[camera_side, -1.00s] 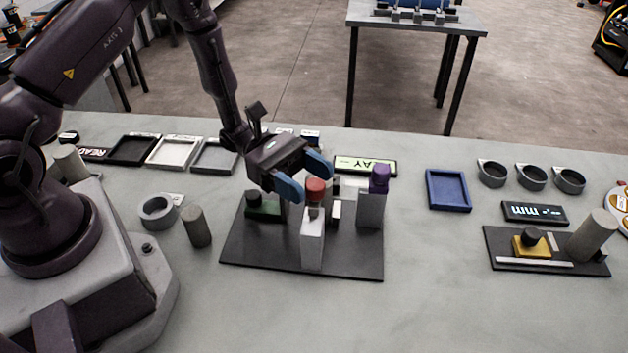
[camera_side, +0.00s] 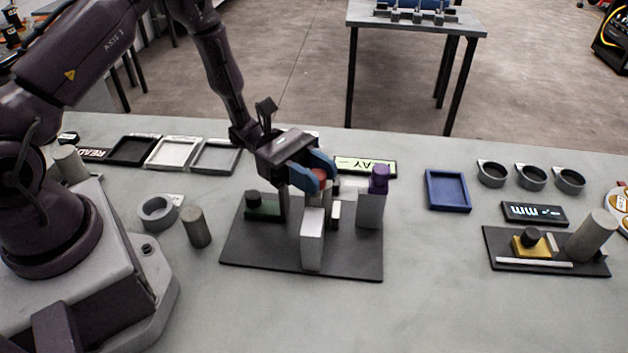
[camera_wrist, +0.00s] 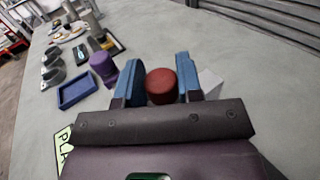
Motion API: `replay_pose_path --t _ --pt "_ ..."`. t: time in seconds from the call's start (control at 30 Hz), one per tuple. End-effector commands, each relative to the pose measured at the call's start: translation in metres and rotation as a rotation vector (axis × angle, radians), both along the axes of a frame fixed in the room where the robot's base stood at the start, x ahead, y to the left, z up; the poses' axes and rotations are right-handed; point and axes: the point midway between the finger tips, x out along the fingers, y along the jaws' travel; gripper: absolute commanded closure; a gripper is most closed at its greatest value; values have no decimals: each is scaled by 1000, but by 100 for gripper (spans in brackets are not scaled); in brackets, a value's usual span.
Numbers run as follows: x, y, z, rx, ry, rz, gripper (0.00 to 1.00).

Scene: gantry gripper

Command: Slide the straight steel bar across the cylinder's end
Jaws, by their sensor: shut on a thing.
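My gripper (camera_side: 316,178) is over the dark plate in the middle of the table, its blue fingers shut on a red knob (camera_side: 319,178) above a pale upright block (camera_side: 312,240). In the wrist view the red knob (camera_wrist: 161,86) sits between the two fingers. A thin straight light-grey bar (camera_side: 534,262) lies along the front of a dark plate (camera_side: 500,242) at the right. A grey cylinder (camera_side: 594,236) stands tilted in the picture at that plate's right end. My gripper is far from both bar and cylinder.
A yellow block (camera_side: 531,247) is behind the bar. A blue tray (camera_side: 447,190) and a display (camera_side: 534,213) stand between. Front table is clear.

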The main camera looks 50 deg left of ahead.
Motion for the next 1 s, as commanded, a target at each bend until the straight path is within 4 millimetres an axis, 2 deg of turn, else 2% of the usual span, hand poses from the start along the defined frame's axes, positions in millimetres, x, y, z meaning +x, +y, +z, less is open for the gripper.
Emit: replay_pose_path --t 0.13,0.43,0.47,0.53,0.57,0.87,1.0 --pt "14 14 0 -1 -2 4 100" --pt "17 18 0 4 -2 10 100" --pt "17 18 0 4 -2 12 60" --pt "17 18 0 4 -3 11 44" --pt "17 18 0 4 -3 10 41" --pt "15 18 0 2 -1 5 41" --pt "13 32 0 2 -1 7 41"
